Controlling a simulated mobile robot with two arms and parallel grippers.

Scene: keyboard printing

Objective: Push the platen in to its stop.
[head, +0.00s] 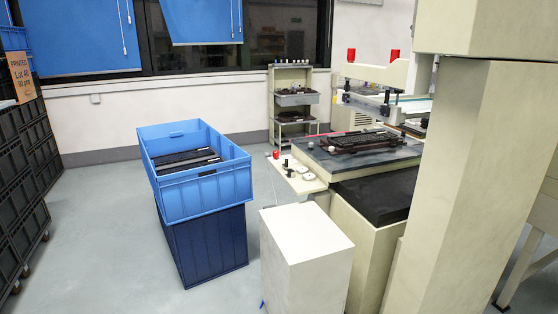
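The platen (326,161) is a flat dark grey plate on the beige printing machine (358,239). It sticks out from under the print head (373,72) towards the left and front. A black keyboard (364,139) in a dark fixture lies on top of it. The platen's right end and its stop are hidden. Neither of my grippers is in view, so no contact with the platen shows.
A small side shelf (294,176) with knobs and buttons juts out left of the platen. A white-topped box (304,232) stands in front. A blue crate (207,187) holding keyboards is at left. A beige upright (445,190) blocks the right.

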